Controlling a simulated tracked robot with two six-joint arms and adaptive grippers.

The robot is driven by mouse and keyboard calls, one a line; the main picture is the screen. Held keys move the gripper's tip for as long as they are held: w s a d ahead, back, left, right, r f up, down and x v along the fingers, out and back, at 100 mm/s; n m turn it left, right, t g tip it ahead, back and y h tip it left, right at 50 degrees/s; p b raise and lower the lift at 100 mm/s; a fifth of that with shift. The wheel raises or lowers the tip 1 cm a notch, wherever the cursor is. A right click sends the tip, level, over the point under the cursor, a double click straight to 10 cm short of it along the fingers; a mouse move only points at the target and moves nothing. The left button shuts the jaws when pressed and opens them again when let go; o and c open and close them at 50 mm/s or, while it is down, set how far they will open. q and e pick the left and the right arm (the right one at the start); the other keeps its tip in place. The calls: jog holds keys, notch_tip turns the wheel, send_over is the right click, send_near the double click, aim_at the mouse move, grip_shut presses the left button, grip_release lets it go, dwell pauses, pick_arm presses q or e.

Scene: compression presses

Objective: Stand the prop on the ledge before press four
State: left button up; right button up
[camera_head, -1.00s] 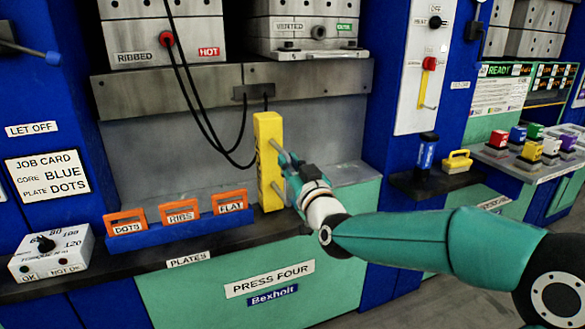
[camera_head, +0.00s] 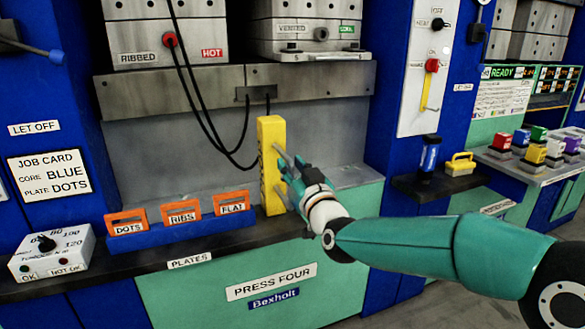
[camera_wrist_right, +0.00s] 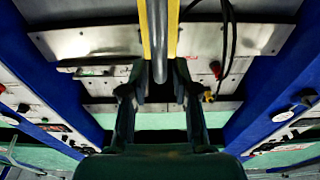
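The yellow prop (camera_head: 271,165) stands upright on the dark ledge (camera_head: 215,246) before press four, at the ledge's right part. It has a grey handle on the side facing my arm. My right gripper (camera_head: 286,170) is at the prop's right side, by the handle. In the right wrist view, its two fingers (camera_wrist_right: 158,75) are apart, with the grey handle (camera_wrist_right: 158,40) between them and gaps on both sides. The prop's yellow edges show behind the handle. My left gripper is out of view.
A blue rack (camera_head: 182,233) with three orange-framed plates stands on the ledge to the prop's left. A grey control box (camera_head: 52,252) is farther left. Black cables (camera_head: 212,125) hang behind the prop.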

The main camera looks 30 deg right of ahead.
jog(key=shift+o, duration=0.5)
jog(key=shift+f, duration=0.2)
jog(key=v, duration=1.2)
jog(key=w+a+f+n+g+y, duration=0.1)
jog(key=w+a+f+g, duration=0.15)
jog(key=f, duration=0.65)
jog(key=w+a+f+g+y, duration=0.1)
jog(key=a+f+g+y, duration=0.15)
jog(key=f, duration=0.75)
jog(key=w+a+f+n+g+y, duration=0.1)
jog(key=a+f+g, duration=0.15)
jog(key=f, duration=0.65)
jog(key=s+a+f+g+y, duration=0.1)
jog(key=s+a+f+g, duration=0.2)
jog(key=f, duration=0.5)
jog(key=s+a+f+g+y, duration=0.1)
jog(key=s+a+f, duration=0.35)
jog(key=f, duration=0.35)
jog(key=s+a+f+m+g+y, duration=0.1)
jog(key=s+a+f+g, duration=0.2)
jog(key=s+f, duration=0.3)
jog(key=s+a+f+g+y, duration=0.1)
jog(key=s+a+f+g, duration=0.3)
jog(key=s, duration=0.4)
notch_tip(320, 180, up, 22)
jog(key=p, duration=2.1)
jog(key=shift+d+m+p, duration=0.25)
jog(key=shift+m+p, duration=0.05)
